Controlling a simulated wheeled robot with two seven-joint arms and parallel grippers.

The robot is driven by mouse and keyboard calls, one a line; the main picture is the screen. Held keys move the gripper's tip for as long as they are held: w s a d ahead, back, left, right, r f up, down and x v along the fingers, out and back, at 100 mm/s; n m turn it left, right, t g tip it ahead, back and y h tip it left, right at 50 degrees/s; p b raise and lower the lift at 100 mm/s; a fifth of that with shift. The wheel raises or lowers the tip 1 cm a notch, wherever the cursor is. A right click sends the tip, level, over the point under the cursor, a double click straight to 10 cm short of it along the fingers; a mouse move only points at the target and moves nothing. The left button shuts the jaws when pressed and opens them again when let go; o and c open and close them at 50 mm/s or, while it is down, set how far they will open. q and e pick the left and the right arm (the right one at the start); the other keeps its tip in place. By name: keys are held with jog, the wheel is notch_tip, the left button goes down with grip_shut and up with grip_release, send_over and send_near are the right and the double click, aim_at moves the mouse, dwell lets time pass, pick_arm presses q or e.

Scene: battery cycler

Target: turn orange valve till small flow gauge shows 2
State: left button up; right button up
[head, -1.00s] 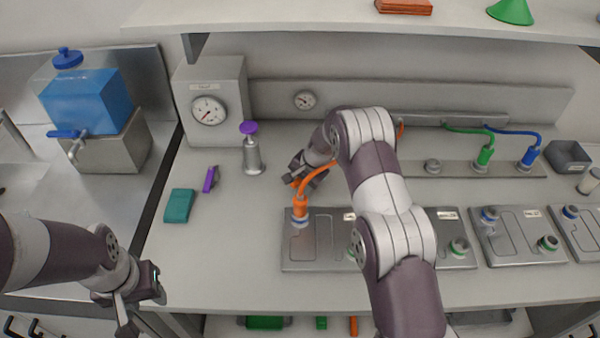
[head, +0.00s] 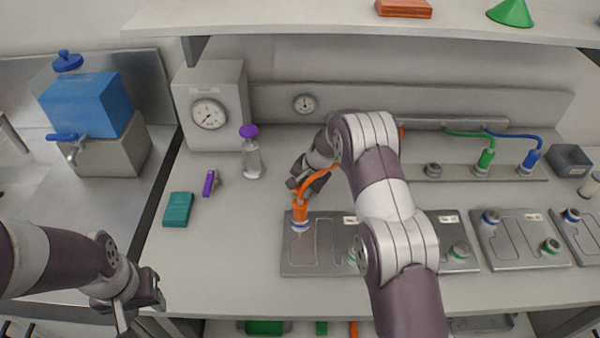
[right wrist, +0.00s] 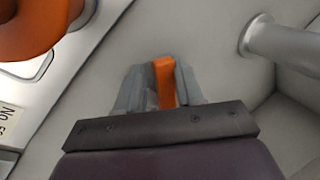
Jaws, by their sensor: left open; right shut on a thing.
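In the head view the gripper hides the valve. The small round gauge (head: 305,104) is on the back panel. Its needle points roughly upward, but its numbers are too small to read. My left gripper (head: 138,304) is open and empty at the front left, away from the valve.
An orange plug (head: 300,211) and its cable stand close to the right gripper. A larger gauge (head: 208,114) is on a grey box. A purple-topped cylinder (head: 251,158), a purple item (head: 209,183) and a teal block (head: 177,209) are to the left.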

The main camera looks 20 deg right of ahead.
jog(key=p+v, duration=0.4)
jog(key=v, duration=0.3)
jog(key=shift+r, duration=0.25)
jog(key=shift+d, duration=0.15)
jog(key=s+a+r+n+h, duration=0.1)
jog(key=s+r+n, duration=0.2)
jog(key=s, duration=0.6)
jog(key=s+a+r+n+g, duration=0.1)
jog(key=s+r+n, duration=0.2)
jog(key=s, duration=0.7)
jog(key=s+a+r+n+h, duration=0.1)
jog(key=s+r+n, duration=0.2)
jog(key=s, duration=0.7)
notch_tip(320, 180, up, 2)
jog(key=shift+r+n+g+h, duration=0.1)
jog(key=shift+n+g+h, duration=0.2)
